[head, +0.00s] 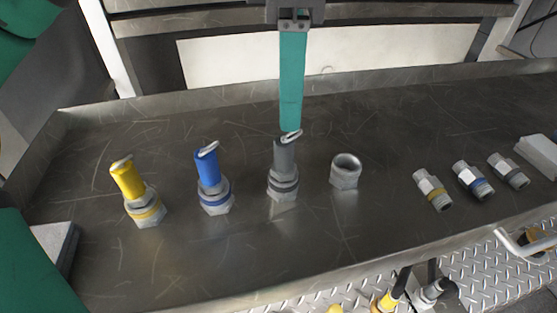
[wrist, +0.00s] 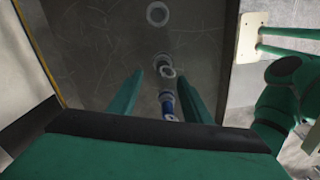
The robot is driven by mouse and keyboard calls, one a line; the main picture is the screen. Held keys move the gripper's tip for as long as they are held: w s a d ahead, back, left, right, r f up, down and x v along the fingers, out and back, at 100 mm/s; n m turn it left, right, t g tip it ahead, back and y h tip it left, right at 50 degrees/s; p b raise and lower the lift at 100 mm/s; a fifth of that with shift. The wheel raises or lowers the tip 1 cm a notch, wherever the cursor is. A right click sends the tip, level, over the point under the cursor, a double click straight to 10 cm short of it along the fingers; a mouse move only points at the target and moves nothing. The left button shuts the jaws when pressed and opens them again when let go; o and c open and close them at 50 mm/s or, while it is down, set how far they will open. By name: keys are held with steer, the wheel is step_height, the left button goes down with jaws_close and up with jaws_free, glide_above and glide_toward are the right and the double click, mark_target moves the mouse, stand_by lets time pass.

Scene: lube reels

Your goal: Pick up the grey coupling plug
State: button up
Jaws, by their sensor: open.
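The grey coupling plug (head: 285,155) stands upright in a hex socket with a dark band in the head view, a metal loop on its top. My gripper (head: 291,128) points down at it, its teal fingertip level with the loop; one finger hides the other. In the wrist view my gripper (wrist: 161,72) is open, its two green fingers apart. The grey plug (wrist: 166,71) appears between the fingertips, seen from above. I cannot tell whether a finger touches it.
Left of it stand a blue plug (head: 208,167) and a yellow plug (head: 128,180) in sockets. An empty hex socket (head: 345,173) stands to the right. Further right lie three banded fittings (head: 472,180) and a pale block (head: 538,155). The metal tray (head: 330,250) has bare room in front.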

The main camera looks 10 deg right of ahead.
mark_target(285, 141)
step_height(285, 141, down, 5)
steer(key=shift+s+r, duration=0.15)
steer(key=shift+r, duration=0.05)
steer(key=f, duration=0.2)
steer(key=a+f, duration=0.1)
steer(key=f, duration=0.1)
steer(key=shift+f, duration=0.3)
steer(key=shift+s+d+f, duration=0.15)
steer(key=shift+d+f, duration=0.05)
steer(key=shift+f, duration=0.15)
steer(key=shift+a, duration=0.1)
jaws_close()
